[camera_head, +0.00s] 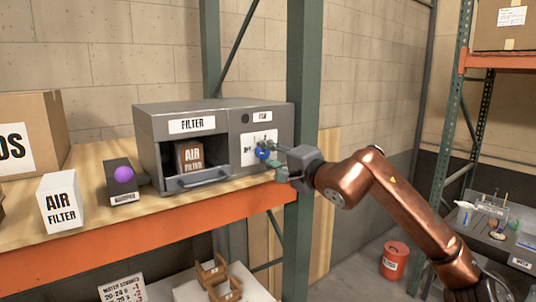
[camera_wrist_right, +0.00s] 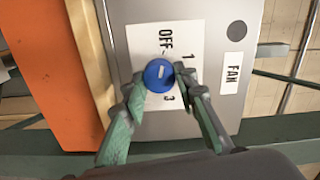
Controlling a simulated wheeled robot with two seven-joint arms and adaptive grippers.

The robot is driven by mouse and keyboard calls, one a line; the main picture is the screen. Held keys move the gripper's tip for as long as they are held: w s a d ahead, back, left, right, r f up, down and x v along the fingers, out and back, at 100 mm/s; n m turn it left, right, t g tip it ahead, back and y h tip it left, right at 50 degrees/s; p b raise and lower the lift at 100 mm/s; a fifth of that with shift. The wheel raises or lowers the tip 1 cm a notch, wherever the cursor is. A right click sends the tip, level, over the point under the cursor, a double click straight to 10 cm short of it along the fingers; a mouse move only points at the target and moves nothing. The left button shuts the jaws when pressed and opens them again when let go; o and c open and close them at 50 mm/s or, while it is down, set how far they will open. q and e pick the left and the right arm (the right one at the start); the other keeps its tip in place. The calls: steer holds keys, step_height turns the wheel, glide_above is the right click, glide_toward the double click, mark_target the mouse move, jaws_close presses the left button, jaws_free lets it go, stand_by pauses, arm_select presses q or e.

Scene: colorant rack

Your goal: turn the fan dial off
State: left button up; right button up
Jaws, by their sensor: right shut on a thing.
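The fan dial (camera_wrist_right: 158,75) is a round blue knob with a short white mark, on a white label plate (camera_wrist_right: 140,42) marked OFF, 1 and 3. The mark's exact setting is hard to tell. In the head view the dial (camera_head: 262,153) is on the right front of the grey filter unit (camera_head: 215,116), partly covered by my gripper. My right gripper (camera_head: 275,160) reaches in from the right. Its two green-tipped fingers are shut on the dial, one on either side. My left gripper is not in view.
The unit's open filter bay holds a brown air filter box (camera_head: 189,157) behind a handle bar (camera_head: 205,180). A white air filter box (camera_head: 60,203) and a dark block with a purple ball (camera_head: 124,174) stand left. A green rack post (camera_head: 304,100) rises close right.

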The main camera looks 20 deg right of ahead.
stand_by(0.3)
steer(key=o, duration=1.1)
steer(key=shift+o, duration=0.2)
steer(key=shift+s, duration=0.1)
steer(key=v, duration=1.2)
